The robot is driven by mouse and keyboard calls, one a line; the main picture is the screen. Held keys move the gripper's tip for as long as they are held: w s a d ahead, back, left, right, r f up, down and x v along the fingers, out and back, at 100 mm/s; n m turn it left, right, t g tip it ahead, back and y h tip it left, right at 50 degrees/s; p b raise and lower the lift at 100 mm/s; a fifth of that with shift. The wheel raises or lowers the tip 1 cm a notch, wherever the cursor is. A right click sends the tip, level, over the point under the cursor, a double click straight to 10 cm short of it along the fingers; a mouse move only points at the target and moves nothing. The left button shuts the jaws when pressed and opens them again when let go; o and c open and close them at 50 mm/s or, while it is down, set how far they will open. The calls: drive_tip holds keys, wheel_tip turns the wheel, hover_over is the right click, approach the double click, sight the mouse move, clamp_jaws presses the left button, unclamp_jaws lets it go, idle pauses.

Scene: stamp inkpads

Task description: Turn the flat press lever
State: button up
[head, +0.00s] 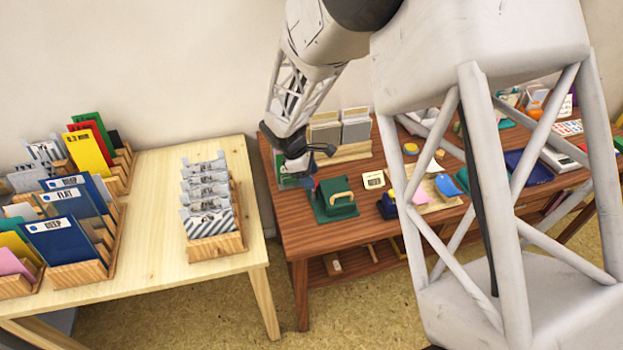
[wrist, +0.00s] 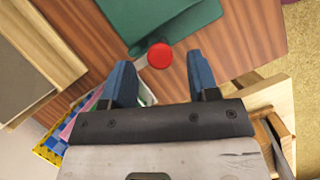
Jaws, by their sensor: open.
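The flat press (head: 325,208) is a dark green block with a pale, wood-coloured handle on top, standing at the front left of the brown table. Its green body (wrist: 160,22) fills the top of the wrist view. A grey lever arm with a round red knob (wrist: 159,55) sticks out from it toward my gripper. My gripper (head: 305,165) is just left of and behind the press in the head view. In the wrist view its two blue fingers are apart, with the red knob showing between their tips. I cannot tell whether either finger touches it. The lever is not clear in the head view.
Grey slabs in a wooden rack (head: 340,152) stand behind the press. A small label card (head: 374,180) and a dark blue item (head: 387,206) lie to its right. A pale table (head: 150,235) with card racks is at left. My arm hides part of the brown table.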

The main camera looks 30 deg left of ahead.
drive_tip(key=shift+x, duration=0.8)
drive_tip(key=c, duration=0.9)
